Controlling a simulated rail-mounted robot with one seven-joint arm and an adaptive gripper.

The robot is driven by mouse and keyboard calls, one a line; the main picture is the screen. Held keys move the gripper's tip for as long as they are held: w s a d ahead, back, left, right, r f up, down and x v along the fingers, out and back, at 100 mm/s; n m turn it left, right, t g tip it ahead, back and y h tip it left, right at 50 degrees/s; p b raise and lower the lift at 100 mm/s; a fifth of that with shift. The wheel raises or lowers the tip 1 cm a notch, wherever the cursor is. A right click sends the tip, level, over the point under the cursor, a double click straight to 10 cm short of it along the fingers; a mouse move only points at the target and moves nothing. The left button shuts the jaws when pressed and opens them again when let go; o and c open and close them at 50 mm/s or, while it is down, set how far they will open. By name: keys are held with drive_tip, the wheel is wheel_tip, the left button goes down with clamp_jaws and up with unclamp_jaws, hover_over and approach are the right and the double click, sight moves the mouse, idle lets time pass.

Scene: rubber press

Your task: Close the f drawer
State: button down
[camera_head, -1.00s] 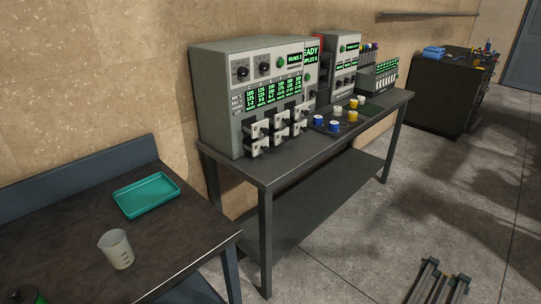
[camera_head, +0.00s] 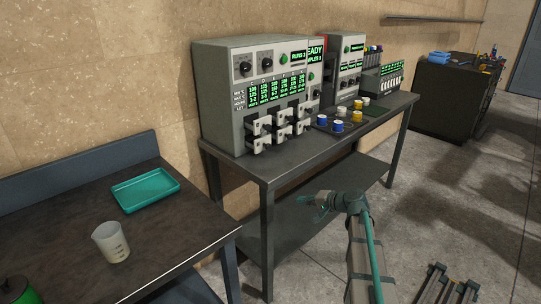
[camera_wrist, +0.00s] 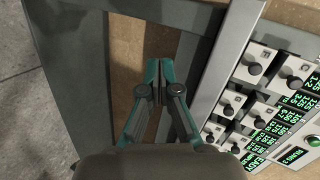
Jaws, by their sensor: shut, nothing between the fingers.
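The grey press unit (camera_head: 220,105) stands on the dark bench, with two rows of small pale drawers (camera_head: 262,124) on its front below green readouts. Several drawers jut out with dark knobs. In the wrist view the drawer knobs (camera_wrist: 255,69) lie to the right of my gripper. My gripper (camera_head: 306,200) is in front of the bench, lower than the drawers and apart from them. Its teal fingers (camera_wrist: 154,68) are shut and empty.
The bench top (camera_head: 300,155) is clear in front of the press. A dark tray (camera_head: 340,128) with several blue, yellow and white pots lies to the right. A teal tray (camera_head: 145,203) and a beaker (camera_head: 111,243) stand on the left table (camera_head: 70,235).

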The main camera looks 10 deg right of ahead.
drive_tip(key=w+r+m+t+y, duration=0.2)
drive_tip(key=w+r+t+y, duration=0.3)
drive_tip(key=r, duration=0.9)
drive_tip(key=g+h+p, duration=0.1)
drive_tip(key=h+p, duration=0.1)
drive_tip(key=p, duration=0.1)
approach(264, 150)
drive_tip(key=w+a+r, duration=0.2)
drive_tip(key=shift+w+a+r, duration=0.3)
drive_tip(key=shift+w+a, duration=0.1)
drive_tip(key=shift+b, duration=0.3)
drive_tip(key=b+x, duration=0.1)
drive_tip(key=x, duration=0.2)
drive_tip(key=b+x, duration=0.2)
drive_tip(key=x, duration=0.1)
drive_tip(key=shift+w+d+f, duration=0.2)
drive_tip(key=shift+w, duration=0.1)
drive_tip(key=shift+w+a+r+m, duration=0.15)
drive_tip(key=shift+r+m, duration=0.15)
drive_tip(key=shift+r, duration=0.05)
